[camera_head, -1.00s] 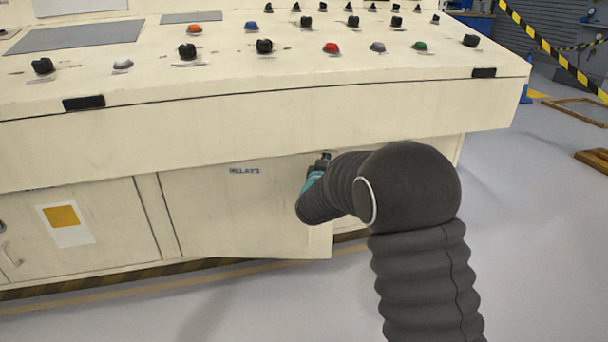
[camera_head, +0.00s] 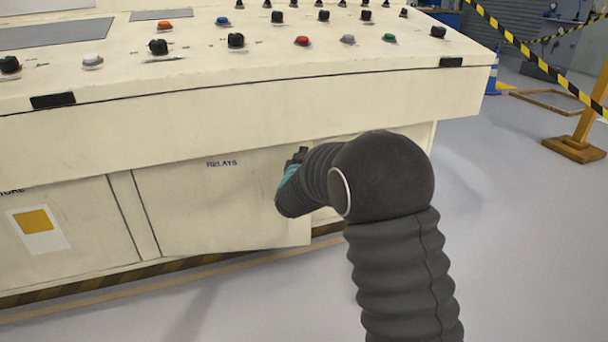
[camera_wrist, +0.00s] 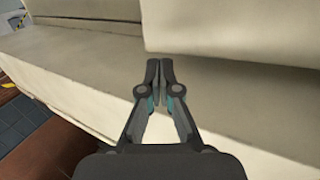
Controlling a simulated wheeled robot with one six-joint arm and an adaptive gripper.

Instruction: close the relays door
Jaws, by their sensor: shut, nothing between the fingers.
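The relays door (camera_head: 215,205) is a cream panel marked "RELAYS" on the cabinet under the console. It stands ajar, hinged side at left, its free right edge out from the cabinet front. My gripper (camera_head: 298,156) is at the upper right part of this door, mostly hidden behind my dark arm. In the wrist view my gripper (camera_wrist: 160,75) has its fingertips together with nothing between them, close to cream surfaces. I cannot tell whether the fingertips touch the door.
The console top (camera_head: 270,65) with knobs and buttons overhangs the door. A neighbouring cabinet door (camera_head: 60,235) with a yellow label is at left. Grey floor is open in front and to the right. A wooden-footed barrier post (camera_head: 575,148) with striped tape stands at far right.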

